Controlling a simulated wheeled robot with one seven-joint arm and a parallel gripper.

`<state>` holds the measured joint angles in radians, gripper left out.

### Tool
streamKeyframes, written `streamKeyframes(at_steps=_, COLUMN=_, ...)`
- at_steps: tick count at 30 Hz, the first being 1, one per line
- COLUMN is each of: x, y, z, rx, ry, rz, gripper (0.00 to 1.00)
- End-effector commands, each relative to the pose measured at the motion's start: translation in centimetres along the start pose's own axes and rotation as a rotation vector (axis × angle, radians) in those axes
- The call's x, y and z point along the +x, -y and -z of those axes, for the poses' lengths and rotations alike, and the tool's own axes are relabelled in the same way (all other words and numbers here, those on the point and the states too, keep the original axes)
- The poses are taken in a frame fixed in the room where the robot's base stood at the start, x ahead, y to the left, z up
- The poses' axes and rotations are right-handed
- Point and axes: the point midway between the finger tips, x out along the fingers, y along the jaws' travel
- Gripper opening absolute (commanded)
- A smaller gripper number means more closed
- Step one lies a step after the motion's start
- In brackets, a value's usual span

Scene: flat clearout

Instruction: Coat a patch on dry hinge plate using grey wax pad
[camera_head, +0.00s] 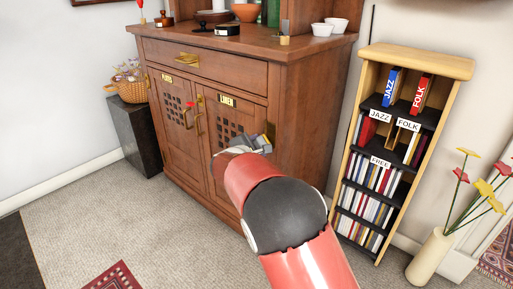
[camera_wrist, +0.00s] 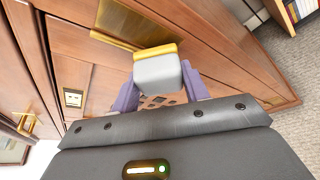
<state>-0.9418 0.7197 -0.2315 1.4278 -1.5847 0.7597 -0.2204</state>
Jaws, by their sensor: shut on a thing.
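My gripper (camera_wrist: 160,92) is shut on a light grey block with a yellow edge (camera_wrist: 158,72), which looks like the grey wax pad. Its purple fingers sit on either side of the block. In the head view my gripper (camera_head: 258,143) is in front of the cabinet's right door, near that door's right edge. A brass plate (camera_wrist: 132,20) lies on the wood just beyond the block in the wrist view and looks like the hinge plate. I cannot tell whether the pad touches it.
Bowls and jars stand on top. A bookshelf (camera_head: 455,66) stands to the right, with a flower vase (camera_head: 429,258) beside it. A basket (camera_head: 132,91) sits on a dark plinth at left.

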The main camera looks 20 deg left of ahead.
Motion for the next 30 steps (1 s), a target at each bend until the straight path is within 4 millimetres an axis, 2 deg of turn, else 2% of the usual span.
streamKeyframes(at_steps=14, x=0.7, y=0.0, z=-0.3, rx=0.000, ry=0.000, rz=-0.001, gripper=0.27)
streamKeyframes(at_steps=30, x=-0.4, y=2.8, z=-2.6, rx=0.001, ry=0.000, rz=-0.001, gripper=0.27)
